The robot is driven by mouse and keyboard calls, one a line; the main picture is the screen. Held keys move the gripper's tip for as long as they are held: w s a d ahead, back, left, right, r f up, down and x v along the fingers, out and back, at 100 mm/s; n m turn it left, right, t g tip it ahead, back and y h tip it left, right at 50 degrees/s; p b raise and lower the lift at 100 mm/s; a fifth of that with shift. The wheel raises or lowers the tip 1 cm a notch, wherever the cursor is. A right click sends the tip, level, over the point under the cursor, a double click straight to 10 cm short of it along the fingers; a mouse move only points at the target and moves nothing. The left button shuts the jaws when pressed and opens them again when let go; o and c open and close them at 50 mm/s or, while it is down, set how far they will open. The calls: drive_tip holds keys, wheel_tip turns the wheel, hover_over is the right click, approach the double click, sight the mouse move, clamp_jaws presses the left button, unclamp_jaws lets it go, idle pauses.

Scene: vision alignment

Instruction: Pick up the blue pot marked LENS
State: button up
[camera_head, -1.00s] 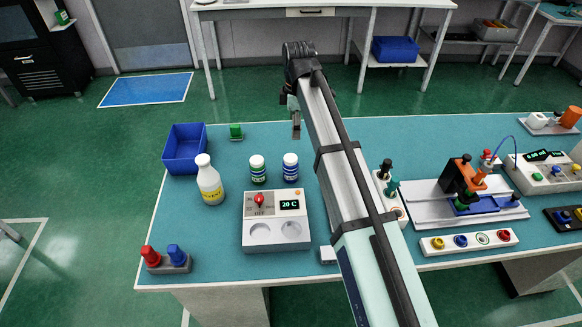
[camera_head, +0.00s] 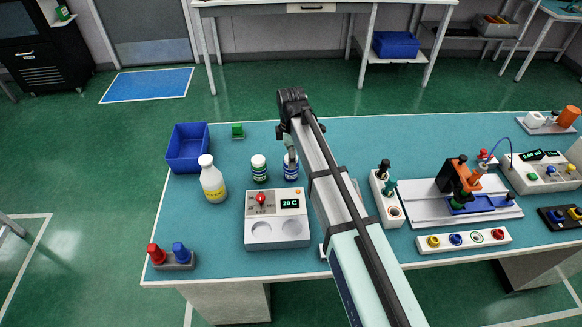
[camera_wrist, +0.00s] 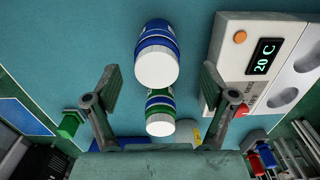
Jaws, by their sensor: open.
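The blue pot (camera_head: 291,172) stands upright on the table, blue-labelled with a white lid, partly hidden by my gripper. In the wrist view the blue pot (camera_wrist: 156,50) is large, its lid towards the camera, beyond the fingertips and roughly midway between them. No LENS marking is legible. The green-labelled pot (camera_head: 259,168) stands just left of it; it also shows in the wrist view (camera_wrist: 160,110) below the blue one. My gripper (camera_head: 290,150) is above and by the blue pot, its fingers (camera_wrist: 158,86) wide apart with nothing gripped.
The white control box (camera_head: 277,231) with a red lever and a 20 C display stands in front of the pots. A white bottle (camera_head: 212,183) and a blue bin (camera_head: 188,150) are to the left. A white holder (camera_head: 386,198) stands right of my arm.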

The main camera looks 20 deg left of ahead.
drive_tip(key=shift+w+f+p, duration=0.2)
drive_tip(key=shift+f+p, duration=1.05)
drive_tip(key=shift+f, duration=1.45)
drive_tip(key=shift+c, duration=0.3)
drive_tip(key=c, duration=1.3)
